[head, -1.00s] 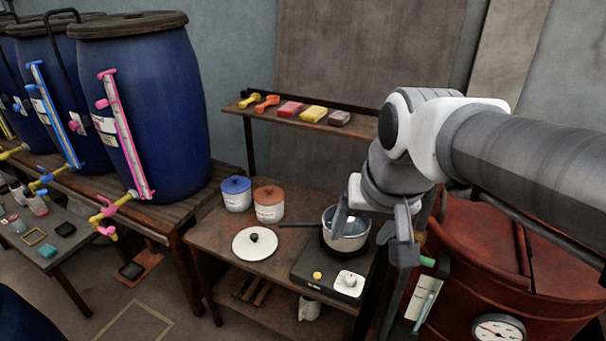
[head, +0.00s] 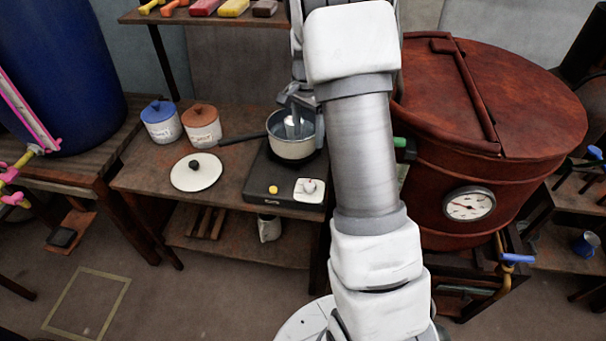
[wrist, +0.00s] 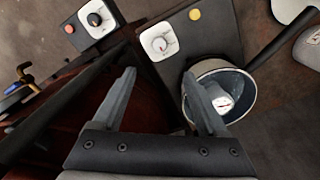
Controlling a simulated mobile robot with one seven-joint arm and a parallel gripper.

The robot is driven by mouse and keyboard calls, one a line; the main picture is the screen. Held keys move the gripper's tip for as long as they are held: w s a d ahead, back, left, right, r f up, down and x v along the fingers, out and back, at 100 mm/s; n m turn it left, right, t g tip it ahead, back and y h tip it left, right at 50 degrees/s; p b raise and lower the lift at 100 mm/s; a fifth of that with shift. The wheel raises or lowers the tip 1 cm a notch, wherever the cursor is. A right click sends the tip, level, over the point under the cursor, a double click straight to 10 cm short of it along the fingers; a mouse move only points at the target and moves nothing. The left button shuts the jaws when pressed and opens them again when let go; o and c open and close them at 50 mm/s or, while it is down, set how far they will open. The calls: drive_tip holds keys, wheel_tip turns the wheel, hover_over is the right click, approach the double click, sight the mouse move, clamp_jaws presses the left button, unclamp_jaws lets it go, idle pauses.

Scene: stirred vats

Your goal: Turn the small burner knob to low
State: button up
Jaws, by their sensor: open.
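The burner (head: 256,188) is a dark flat box on the brown table, with a yellow button (head: 273,189) and a white dial plate at its front. The small burner knob (head: 308,187) sits on that plate; it also shows in the wrist view (wrist: 159,43). I cannot read its setting. A pot (head: 291,149) stands on the burner, its dark handle pointing left. My gripper (wrist: 160,74) is open and empty. In the wrist view its fingertips lie below the knob in the picture, the right one overlapping the pot (wrist: 250,92). In the head view my arm partly hides the gripper.
A white lid (head: 196,173), a blue-lidded jar (head: 161,122) and an orange-lidded jar (head: 201,128) stand left of the burner. A large red vat (head: 450,190) is at right. The wrist view shows another control box with a black knob (wrist: 94,19) and red button (wrist: 69,29).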

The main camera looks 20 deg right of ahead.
sight(309, 183)
drive_tip(key=f, duration=0.6)
drive_tip(key=f+b, duration=0.1)
drive_tip(key=f, duration=1.1)
drive_tip(key=shift+s+d+f, duration=0.1)
drive_tip(key=shift+s+d, duration=0.05)
drive_tip(key=shift+d, duration=0.1)
clamp_jaws()
